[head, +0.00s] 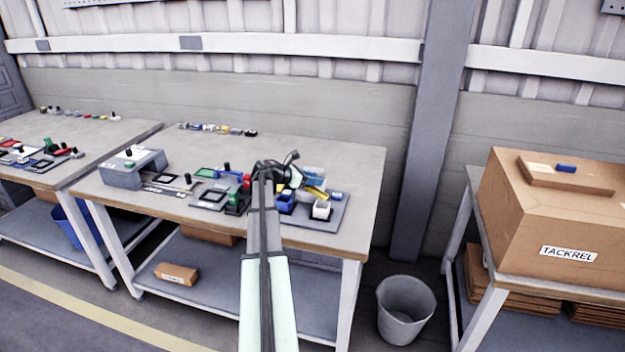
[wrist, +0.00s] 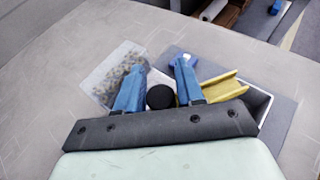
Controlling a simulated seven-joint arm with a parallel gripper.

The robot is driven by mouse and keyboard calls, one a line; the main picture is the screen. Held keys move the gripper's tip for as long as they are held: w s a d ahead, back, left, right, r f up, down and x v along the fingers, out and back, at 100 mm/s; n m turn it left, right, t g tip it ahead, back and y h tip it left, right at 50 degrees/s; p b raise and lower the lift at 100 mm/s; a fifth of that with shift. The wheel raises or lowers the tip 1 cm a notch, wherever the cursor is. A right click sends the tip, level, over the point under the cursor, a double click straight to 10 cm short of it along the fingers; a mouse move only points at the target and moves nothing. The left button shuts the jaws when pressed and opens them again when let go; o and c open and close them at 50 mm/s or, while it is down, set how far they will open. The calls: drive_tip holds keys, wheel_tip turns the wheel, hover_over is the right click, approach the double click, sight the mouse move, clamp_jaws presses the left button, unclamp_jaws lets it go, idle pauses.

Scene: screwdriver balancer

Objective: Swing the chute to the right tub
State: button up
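The yellow chute (head: 315,192) slopes to the right over the tubs in the head view; in the wrist view the chute (wrist: 220,86) lies right of my fingers. A white tub (head: 321,211) stands at the right and a blue tub (head: 284,207) at the left, on a grey base plate. In the wrist view, a white-rimmed tub (wrist: 262,101) shows partly below the chute. My gripper (wrist: 160,68) has its two blue fingers apart. A round black knob (wrist: 160,97) shows between them, with gaps on both sides. My arm hides part of the fixture in the head view.
A clear bin of small parts (wrist: 113,74) lies beside my left finger. A grey box (head: 133,170) and small trays stand left on the table (head: 350,165). A row of small parts (head: 217,129) lies at the back. The table's right end is clear.

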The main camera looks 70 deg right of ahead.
drive_tip(key=shift+c, duration=0.2)
clamp_jaws()
drive_tip(key=shift+m+y, duration=0.3)
idle(0.3)
drive_tip(key=shift+o, duration=0.2)
unclamp_jaws()
drive_tip(key=shift+g, duration=0.3)
drive_tip(key=v, duration=1.4)
drive_tip(key=shift+s, duration=0.15)
drive_tip(key=shift+f, duration=0.1)
